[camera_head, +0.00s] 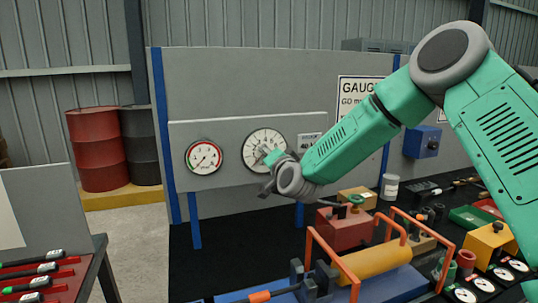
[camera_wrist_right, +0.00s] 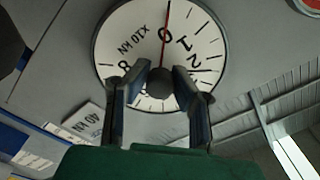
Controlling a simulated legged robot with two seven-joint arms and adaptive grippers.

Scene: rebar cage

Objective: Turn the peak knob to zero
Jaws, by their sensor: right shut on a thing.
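The white round gauge (camera_head: 264,148) is mounted on the grey panel, and its face fills the upper middle of the wrist view (camera_wrist_right: 205,30). The dark peak knob (camera_wrist_right: 159,84) sits at the centre of the dial. A thin red needle (camera_wrist_right: 167,14) runs from the centre to the rim, over the 0 numeral. My right gripper (camera_wrist_right: 160,76) is shut on the knob, with one finger on each side of it. In the head view my right gripper (camera_head: 269,163) covers part of the dial. Any other pointer is hidden. My left gripper is not in view.
A second gauge with a red and green rim (camera_head: 203,157) is to the left on the same panel. A small label (camera_head: 309,141) is to the right.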

